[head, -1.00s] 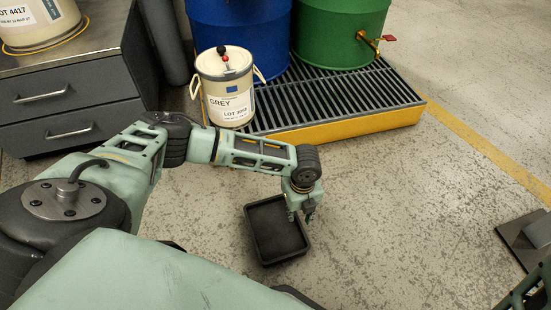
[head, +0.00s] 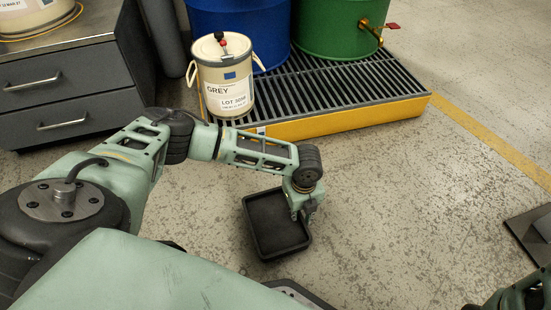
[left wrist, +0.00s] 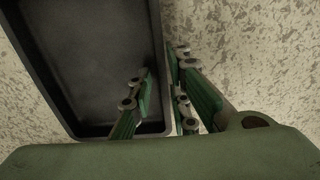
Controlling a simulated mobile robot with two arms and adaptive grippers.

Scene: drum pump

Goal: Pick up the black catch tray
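The black catch tray (head: 262,246) is a shallow rectangular tray lying on the floor in the middle of the head view. It also fills the upper left of the left wrist view (left wrist: 88,60). My left gripper (head: 303,217) is at the tray's right wall. In the left wrist view, the left gripper (left wrist: 160,88) has one finger inside the tray and the other outside, with the wall between them. The tray looks flat and empty. Only part of my right arm shows at the lower right; its gripper is out of view.
A cream GREY pail (head: 224,78) stands on the yellow-edged grated pallet (head: 345,123) with blue (head: 237,30) and green (head: 337,28) drums. A grey drawer cabinet (head: 68,90) is at the left. Floor right of the tray is clear up to a dark plate (head: 530,236).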

